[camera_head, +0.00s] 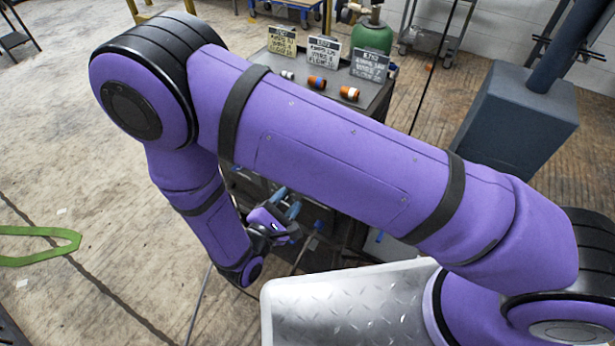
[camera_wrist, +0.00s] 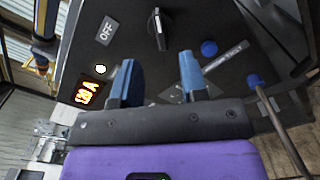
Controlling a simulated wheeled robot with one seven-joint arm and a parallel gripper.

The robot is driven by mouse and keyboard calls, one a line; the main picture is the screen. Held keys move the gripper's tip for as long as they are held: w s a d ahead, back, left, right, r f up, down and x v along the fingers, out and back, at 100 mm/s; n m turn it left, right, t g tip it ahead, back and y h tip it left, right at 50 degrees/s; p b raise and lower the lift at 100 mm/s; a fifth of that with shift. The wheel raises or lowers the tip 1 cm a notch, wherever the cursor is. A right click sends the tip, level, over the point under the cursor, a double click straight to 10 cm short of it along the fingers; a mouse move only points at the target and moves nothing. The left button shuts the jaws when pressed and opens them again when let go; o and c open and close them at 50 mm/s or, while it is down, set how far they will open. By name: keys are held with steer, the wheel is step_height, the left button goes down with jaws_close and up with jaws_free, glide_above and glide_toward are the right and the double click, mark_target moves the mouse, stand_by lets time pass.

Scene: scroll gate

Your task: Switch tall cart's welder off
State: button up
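In the wrist view the dark front panel of a welder (camera_wrist: 230,45) fills the upper part. A black rotary switch knob (camera_wrist: 158,32) with a white mark sits at the top middle, beside a grey "OFF" label (camera_wrist: 105,32). An orange lit display (camera_wrist: 89,93) reads about 120 A, with a small white round light (camera_wrist: 100,69) above it. My gripper (camera_wrist: 157,68) is open, its two blue fingers apart and empty, just short of the knob. In the head view my gripper (camera_head: 287,212) is at the front of a dark cart (camera_head: 345,93); my arm hides most of the welder.
Blue knobs (camera_wrist: 209,48) and a cable are on the panel's right. On the cart top stand sign cards (camera_head: 324,52) and several small coloured spools (camera_head: 317,82). A green cylinder (camera_head: 371,36) is behind; a blue-grey box (camera_head: 515,120) stands right.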

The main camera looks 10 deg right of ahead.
steer(key=x, duration=0.9)
jaws_close()
